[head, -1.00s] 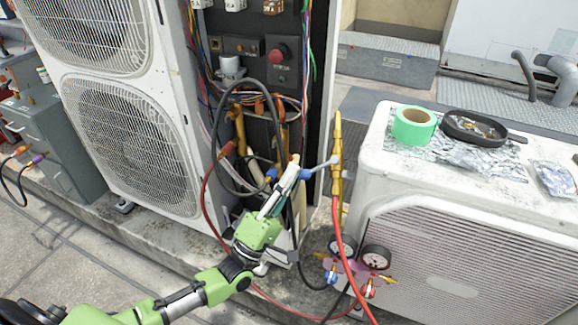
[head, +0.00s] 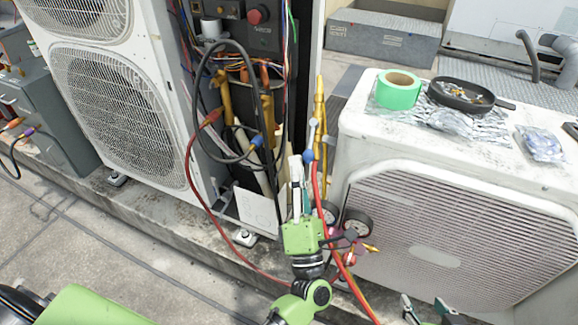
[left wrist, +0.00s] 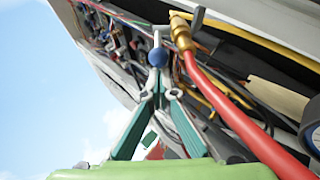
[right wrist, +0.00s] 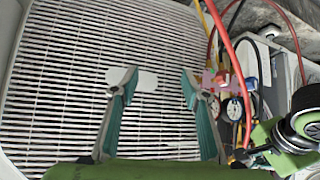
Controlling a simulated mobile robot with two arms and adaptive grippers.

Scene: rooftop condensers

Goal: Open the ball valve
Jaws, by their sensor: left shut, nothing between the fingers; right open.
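The ball valve is a brass body on a yellow pipe (head: 319,108) beside the open unit in the head view. Its grey lever (head: 312,130) hangs down close along the pipe and ends in a blue ball (head: 309,155). In the left wrist view the blue ball (left wrist: 158,57) is just beyond the fingertips, with the brass fitting (left wrist: 181,34) beside it. My left gripper (head: 301,160) is shut and empty at the ball; whether it touches cannot be told. My right gripper (right wrist: 158,75) is open and empty before the condenser grille; its tips show low in the head view (head: 428,308).
A red hose (left wrist: 235,115) runs from the brass fitting past my left gripper. Gauges (head: 356,222) hang beside the white condenser (head: 440,250). Loose cables fill the open unit.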

